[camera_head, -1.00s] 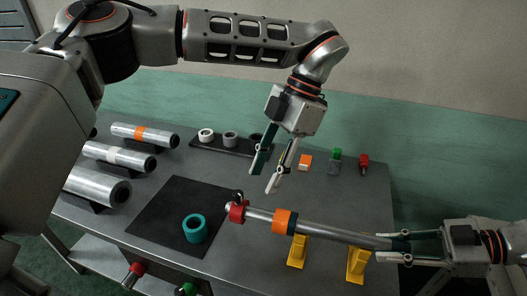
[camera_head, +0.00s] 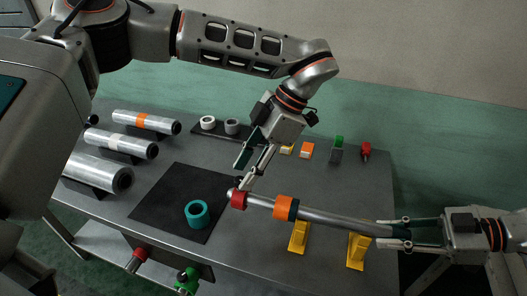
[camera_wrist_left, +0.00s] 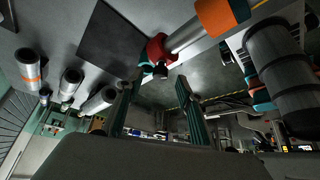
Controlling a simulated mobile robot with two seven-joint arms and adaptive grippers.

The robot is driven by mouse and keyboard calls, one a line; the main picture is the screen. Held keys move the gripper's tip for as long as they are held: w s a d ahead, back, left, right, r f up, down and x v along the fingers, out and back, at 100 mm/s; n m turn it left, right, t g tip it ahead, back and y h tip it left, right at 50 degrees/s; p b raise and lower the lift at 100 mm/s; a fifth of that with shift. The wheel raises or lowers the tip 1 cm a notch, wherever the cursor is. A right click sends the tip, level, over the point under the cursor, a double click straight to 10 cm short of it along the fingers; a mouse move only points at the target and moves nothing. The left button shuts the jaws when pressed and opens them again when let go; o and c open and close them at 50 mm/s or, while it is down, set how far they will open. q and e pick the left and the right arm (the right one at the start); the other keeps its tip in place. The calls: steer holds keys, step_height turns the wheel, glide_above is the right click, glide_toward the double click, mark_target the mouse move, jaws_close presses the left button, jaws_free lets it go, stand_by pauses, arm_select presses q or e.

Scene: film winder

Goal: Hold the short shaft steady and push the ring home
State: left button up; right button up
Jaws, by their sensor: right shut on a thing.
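The grey metal shaft (camera_head: 335,219) lies across two yellow stands (camera_head: 298,238). A red ring (camera_head: 238,200) is on its left end, and an orange ring (camera_head: 283,207) sits further right along it. My left gripper (camera_head: 241,176) is open, its fingertips just above and behind the red ring. In the left wrist view the two fingers (camera_wrist_left: 155,86) are apart with nothing between them; the red ring (camera_wrist_left: 157,46) and orange ring (camera_wrist_left: 221,14) show beyond. I cannot tell whether a finger touches the red ring. My right gripper (camera_head: 385,232) is shut on the shaft's right end.
A teal ring (camera_head: 197,214) stands on a black mat (camera_head: 157,210) at left. Several silver rolls (camera_head: 102,171) lie at the far left. White and grey rings (camera_head: 208,121), an orange block (camera_head: 307,150) and green and red parts (camera_head: 366,149) stand at the back.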

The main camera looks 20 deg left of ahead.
mark_target(241, 179)
arm_select(q)
steer(key=shift+x, duration=1.75)
jaws_close()
steer(key=c, duration=0.7)
jaws_free()
steer(key=shift+c, duration=0.2)
jaws_close()
steer(key=shift+d, duration=0.1)
steer(key=shift+d, duration=0.65)
steer(key=shift+d, duration=0.35)
steer(key=shift+d, duration=1.35)
